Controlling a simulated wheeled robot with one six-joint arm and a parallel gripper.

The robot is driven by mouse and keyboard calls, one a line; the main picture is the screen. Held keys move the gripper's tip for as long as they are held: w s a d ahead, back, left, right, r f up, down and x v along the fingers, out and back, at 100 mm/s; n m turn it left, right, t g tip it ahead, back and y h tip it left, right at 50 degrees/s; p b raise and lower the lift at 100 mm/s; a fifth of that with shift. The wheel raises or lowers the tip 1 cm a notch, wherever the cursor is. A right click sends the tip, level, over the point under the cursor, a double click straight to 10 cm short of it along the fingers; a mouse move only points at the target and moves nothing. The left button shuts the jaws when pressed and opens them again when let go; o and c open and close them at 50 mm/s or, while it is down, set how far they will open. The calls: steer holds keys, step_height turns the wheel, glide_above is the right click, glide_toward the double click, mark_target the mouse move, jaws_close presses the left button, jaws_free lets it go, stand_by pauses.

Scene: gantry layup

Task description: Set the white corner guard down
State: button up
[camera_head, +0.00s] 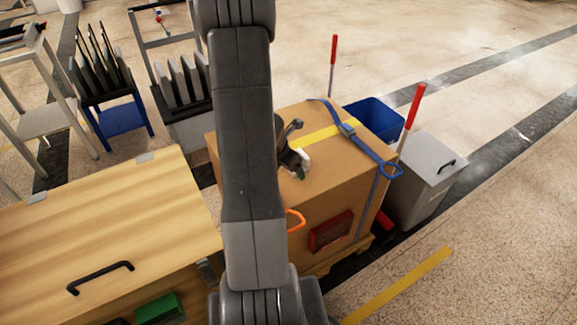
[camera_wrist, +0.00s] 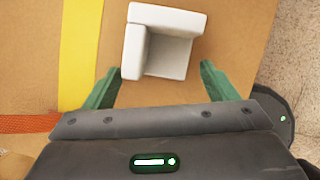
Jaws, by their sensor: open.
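The white corner guard (camera_wrist: 165,41) lies on the top of the cardboard box (camera_wrist: 35,70) in the wrist view, a little beyond and between my fingertips. My gripper (camera_wrist: 158,82) is open, with its two green fingers apart on either side of the guard's near end. I cannot tell whether either finger touches it. In the head view a small white part of the guard (camera_head: 305,160) shows by my gripper (camera_head: 294,158), over the box top (camera_head: 330,172). My arm hides much of the box's left side there.
A yellow strip (camera_head: 325,136) and a blue strap (camera_head: 347,130) with a buckle cross the box. A blue bin (camera_head: 376,115) and a grey lidded bin (camera_head: 425,170) stand beyond it. A wooden crate (camera_head: 110,215) stands at left. Red-topped posts (camera_head: 413,105) rise near the box.

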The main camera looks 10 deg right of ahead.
steer(key=p+v, duration=0.6)
steer(key=v, duration=0.6)
